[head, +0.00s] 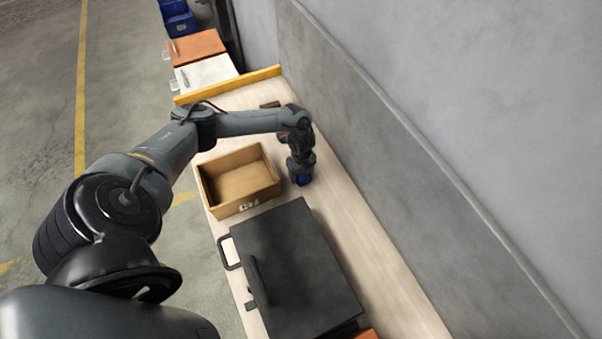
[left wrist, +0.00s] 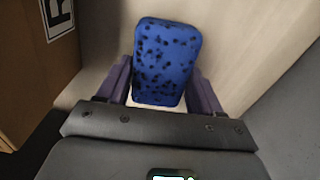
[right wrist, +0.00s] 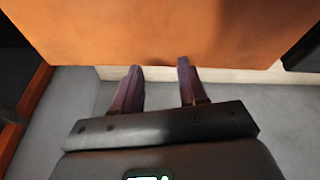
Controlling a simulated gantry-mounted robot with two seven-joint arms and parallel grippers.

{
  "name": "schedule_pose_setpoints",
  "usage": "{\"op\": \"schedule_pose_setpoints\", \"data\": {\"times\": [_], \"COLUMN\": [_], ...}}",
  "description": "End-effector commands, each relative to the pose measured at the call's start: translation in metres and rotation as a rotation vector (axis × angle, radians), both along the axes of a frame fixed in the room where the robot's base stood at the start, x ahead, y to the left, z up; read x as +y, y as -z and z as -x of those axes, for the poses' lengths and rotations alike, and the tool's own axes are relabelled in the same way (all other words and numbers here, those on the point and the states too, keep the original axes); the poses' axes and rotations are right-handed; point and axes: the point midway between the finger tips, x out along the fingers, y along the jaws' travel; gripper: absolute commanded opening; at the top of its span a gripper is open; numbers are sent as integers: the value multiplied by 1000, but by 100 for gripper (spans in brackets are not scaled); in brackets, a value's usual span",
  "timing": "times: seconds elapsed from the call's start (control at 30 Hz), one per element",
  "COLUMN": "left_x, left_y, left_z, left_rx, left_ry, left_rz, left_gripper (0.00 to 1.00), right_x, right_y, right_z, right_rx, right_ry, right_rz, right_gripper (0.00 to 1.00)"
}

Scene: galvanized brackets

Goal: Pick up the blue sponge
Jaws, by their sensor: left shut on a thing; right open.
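The blue sponge (left wrist: 167,62), dotted with dark pores, is between the two fingers of my left gripper (left wrist: 165,88) in the left wrist view. The fingers are shut on its sides. In the head view the sponge (head: 303,178) shows as a small blue patch under my left gripper (head: 301,172), just right of the cardboard box. Whether it touches the table cannot be told. My right gripper (right wrist: 160,82) is open and empty in front of an orange surface in the right wrist view. It does not show in the head view.
An open cardboard box (head: 240,207) stands left of the sponge. A large black case (head: 300,265) lies nearer on the wooden table (head: 385,255). A grey wall (head: 400,150) runs along the right. A yellow edge strip (head: 228,85) and a small brown object (head: 270,104) are farther back.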

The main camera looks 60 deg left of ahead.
Motion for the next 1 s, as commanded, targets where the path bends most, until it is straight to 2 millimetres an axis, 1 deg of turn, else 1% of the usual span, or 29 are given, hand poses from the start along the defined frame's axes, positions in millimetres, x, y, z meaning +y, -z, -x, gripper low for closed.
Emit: {"op": "schedule_pose_setpoints", "data": {"times": [0.17, 0.3, 0.33, 0.5, 0.7, 0.9, 1.0], "left_x": [0, -1, -11, -46, -82, -104, -110], "left_y": [-17, -42, -44, -65, -87, -101, -104], "left_z": [-1, -1, -4, -12, -21, -25, -26], "left_rx": [-3, -3, -4, -4, -4, -2, -1], "left_ry": [1, 3, 7, 6, 5, 4, 2], "left_rz": [-1, -1, 4, 3, 3, 1, 0], "left_gripper": [31, 31, 31, 31, 31, 31, 31], "right_x": [1, 2, 1, 3, 2, 1, 0], "right_y": [-3, -6, -6, -10, -13, -17, -18], "right_z": [0, 0, 0, 0, 0, 0, 0], "right_rx": [1, 0, 0, 1, 0, 0, 0], "right_ry": [3, 5, 5, 6, 5, 2, -1], "right_rz": [-4, -7, -7, -10, -9, -3, 1], "right_gripper": [43, 43, 43, 43, 43, 43, 43]}}
